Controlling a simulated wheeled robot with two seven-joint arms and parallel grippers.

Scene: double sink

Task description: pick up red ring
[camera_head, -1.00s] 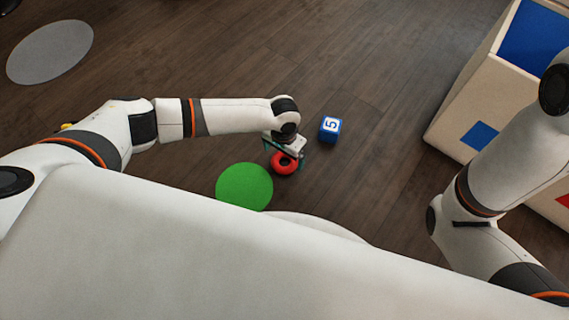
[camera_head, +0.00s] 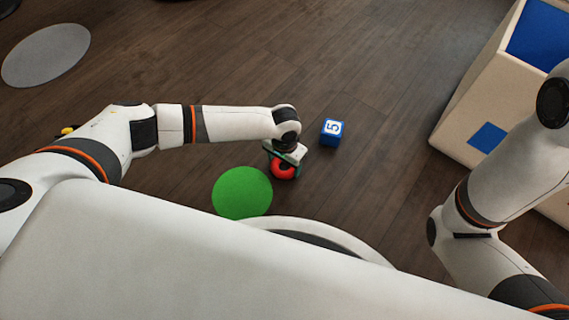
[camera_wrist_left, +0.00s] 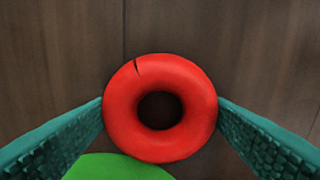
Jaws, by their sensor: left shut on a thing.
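The red ring (camera_head: 283,171) is between the fingers of my left gripper (camera_head: 284,166) in the head view. In the left wrist view the red ring (camera_wrist_left: 160,108) lies flat to the camera with its hole showing. The green textured fingers of my left gripper (camera_wrist_left: 160,108) touch it on both sides, shut on it. The head view does not show clearly whether the ring is off the floor. My right arm (camera_head: 480,180) shows at the right, but its gripper is out of view.
A green disc (camera_head: 242,193) lies on the floor left of the ring. A blue cube with a 5 (camera_head: 331,132) stands to the right. A cream box with blue patches (camera_head: 462,115) stands at the far right. A grey disc (camera_head: 46,55) lies at the upper left. Floor behind is clear.

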